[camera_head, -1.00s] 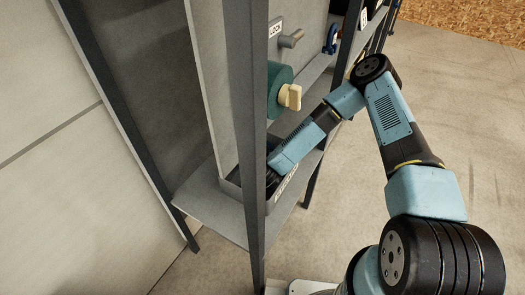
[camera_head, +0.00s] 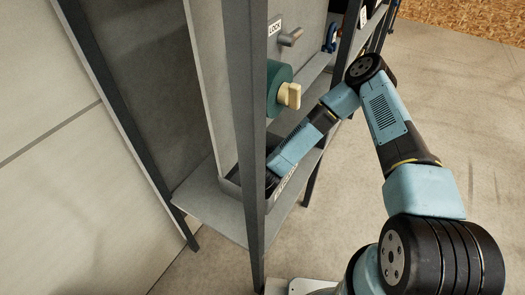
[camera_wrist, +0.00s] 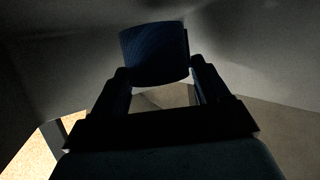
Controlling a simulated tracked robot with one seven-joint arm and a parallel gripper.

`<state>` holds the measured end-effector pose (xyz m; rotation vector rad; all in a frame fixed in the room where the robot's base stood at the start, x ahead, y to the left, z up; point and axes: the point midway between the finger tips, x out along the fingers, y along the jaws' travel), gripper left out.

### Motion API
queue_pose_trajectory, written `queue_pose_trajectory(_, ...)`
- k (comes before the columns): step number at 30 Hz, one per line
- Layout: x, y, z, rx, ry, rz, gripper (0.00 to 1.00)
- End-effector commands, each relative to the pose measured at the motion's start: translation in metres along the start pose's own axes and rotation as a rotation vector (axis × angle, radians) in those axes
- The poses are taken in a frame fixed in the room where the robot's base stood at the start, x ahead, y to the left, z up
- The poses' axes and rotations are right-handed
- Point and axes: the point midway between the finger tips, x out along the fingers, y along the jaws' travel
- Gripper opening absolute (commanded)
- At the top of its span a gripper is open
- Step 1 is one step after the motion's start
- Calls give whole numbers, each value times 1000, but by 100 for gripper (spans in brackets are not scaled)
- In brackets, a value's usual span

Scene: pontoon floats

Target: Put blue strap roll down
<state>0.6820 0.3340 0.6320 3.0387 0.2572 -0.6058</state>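The blue strap roll (camera_wrist: 155,53) shows dark in the wrist view, between the two fingertips of my gripper (camera_wrist: 158,72). The fingers lie close against both its sides, and I see no clear gap. In the head view, my gripper (camera_head: 271,182) is down inside a grey tray (camera_head: 231,188) on the low shelf, partly behind the upright post. The roll cannot be made out in the head view. The wrist view is very dark, so whether the roll touches the tray floor is unclear.
The grey post (camera_head: 246,135) stands just in front of the tray. A green cylinder with a cream knob (camera_head: 289,95) and a grey lock handle (camera_head: 291,37) stick out above my forearm. The shelf (camera_head: 205,205) is bare left of the tray. Open floor lies right.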

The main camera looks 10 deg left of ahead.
Motion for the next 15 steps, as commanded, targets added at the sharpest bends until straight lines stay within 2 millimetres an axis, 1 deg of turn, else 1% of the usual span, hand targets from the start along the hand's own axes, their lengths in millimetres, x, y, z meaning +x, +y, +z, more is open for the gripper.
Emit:
queue_pose_trajectory(1, 0, 0, 0, 0, 0, 0, 80)
queue_pose_trajectory(5, 0, 0, 0, 0, 0, 0, 93)
queue_pose_trajectory(6, 0, 0, 0, 0, 0, 0, 94)
queue_pose_trajectory(15, -1, 0, -3, 2, 0, -1, 94)
